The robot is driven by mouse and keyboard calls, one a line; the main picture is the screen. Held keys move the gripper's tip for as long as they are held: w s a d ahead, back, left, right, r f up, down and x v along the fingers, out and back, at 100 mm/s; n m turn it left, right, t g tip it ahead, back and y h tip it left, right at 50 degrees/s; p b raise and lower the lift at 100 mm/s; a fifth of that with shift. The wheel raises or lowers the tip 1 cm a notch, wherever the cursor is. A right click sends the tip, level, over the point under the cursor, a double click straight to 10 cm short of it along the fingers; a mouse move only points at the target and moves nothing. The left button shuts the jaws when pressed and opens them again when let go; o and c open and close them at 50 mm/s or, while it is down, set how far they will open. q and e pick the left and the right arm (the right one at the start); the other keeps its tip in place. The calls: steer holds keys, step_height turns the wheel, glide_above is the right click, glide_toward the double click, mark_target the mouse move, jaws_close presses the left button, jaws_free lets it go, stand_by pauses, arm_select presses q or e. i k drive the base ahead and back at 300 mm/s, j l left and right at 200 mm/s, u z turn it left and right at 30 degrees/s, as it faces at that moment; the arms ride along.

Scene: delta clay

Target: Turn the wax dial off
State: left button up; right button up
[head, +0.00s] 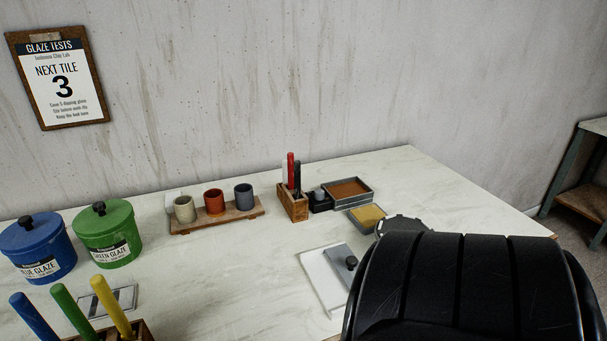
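A small dark box with a grey knob (319,196) stands on the table between the pen holder and a metal tray with a brown filling (348,189). It may be the wax dial, but it is too small to read, and I cannot tell its setting. A grey plate with a black knob (351,263) lies nearer, on a white slab. Neither of my grippers shows. A large black ribbed form, which looks like part of my arm, covers the lower right and hides the table behind it.
A wooden holder (293,206) has red and black sticks. A yellow block in a tray (367,214) and a dark scalloped disc (402,225) lie to the right. Three cups on a board (216,222), blue (38,250) and green (107,236) glaze pots stand left. The table's middle is clear.

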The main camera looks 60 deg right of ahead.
mark_target(319, 195)
steer(key=j+z, duration=0.1)
steer(key=z, duration=1.05)
steer(key=i+j, duration=0.05)
